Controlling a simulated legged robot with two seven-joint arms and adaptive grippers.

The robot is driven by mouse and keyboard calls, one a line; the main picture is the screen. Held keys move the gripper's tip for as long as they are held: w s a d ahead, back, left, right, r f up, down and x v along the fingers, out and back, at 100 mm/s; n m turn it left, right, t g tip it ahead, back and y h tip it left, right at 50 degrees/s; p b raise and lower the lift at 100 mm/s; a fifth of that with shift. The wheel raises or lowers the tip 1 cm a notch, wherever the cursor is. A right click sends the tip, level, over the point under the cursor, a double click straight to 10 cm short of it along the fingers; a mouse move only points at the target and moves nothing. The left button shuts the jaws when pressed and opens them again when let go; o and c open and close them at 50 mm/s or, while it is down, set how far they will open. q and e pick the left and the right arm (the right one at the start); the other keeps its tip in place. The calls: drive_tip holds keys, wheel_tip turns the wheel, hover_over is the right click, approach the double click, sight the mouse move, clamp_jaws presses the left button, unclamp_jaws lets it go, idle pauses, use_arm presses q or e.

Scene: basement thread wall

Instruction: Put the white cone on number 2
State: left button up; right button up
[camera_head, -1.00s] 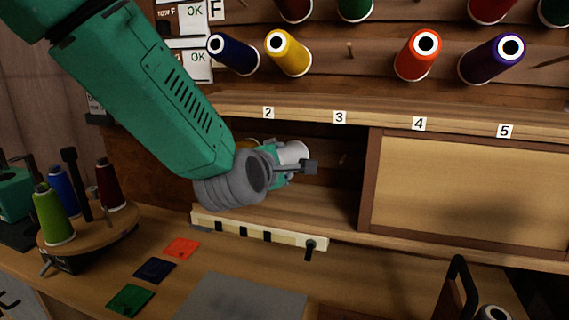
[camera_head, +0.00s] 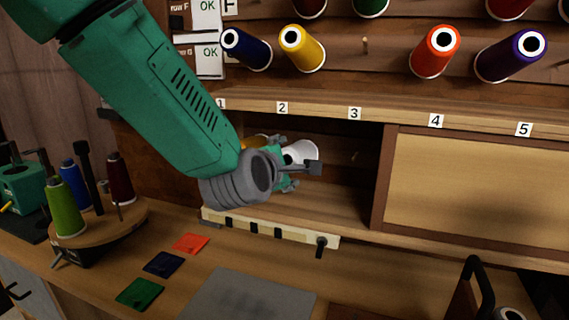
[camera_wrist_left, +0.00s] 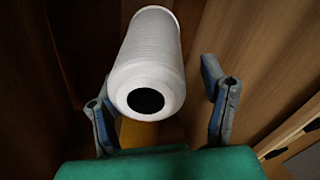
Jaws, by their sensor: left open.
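The white cone (camera_head: 303,152) is in the open compartment below labels 2 and 3, partly hidden by my left gripper. In the left wrist view the white cone (camera_wrist_left: 150,60) points its dark-holed end at the camera. My left gripper (camera_head: 291,163) reaches into the compartment. My right gripper is not in view.
A yellow-orange cone (camera_wrist_left: 138,133) lies below the white one. A wooden panel (camera_head: 480,190) closes the right side. Blue (camera_head: 246,48), orange (camera_head: 436,51) and purple (camera_head: 512,54) cones occupy the row; the peg above 3 (camera_head: 365,45) is bare. A round spool stand (camera_head: 115,225) is left.

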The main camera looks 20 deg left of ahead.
use_arm(q)
drive_tip(key=v, duration=1.1)
drive_tip(key=shift+s, duration=0.45)
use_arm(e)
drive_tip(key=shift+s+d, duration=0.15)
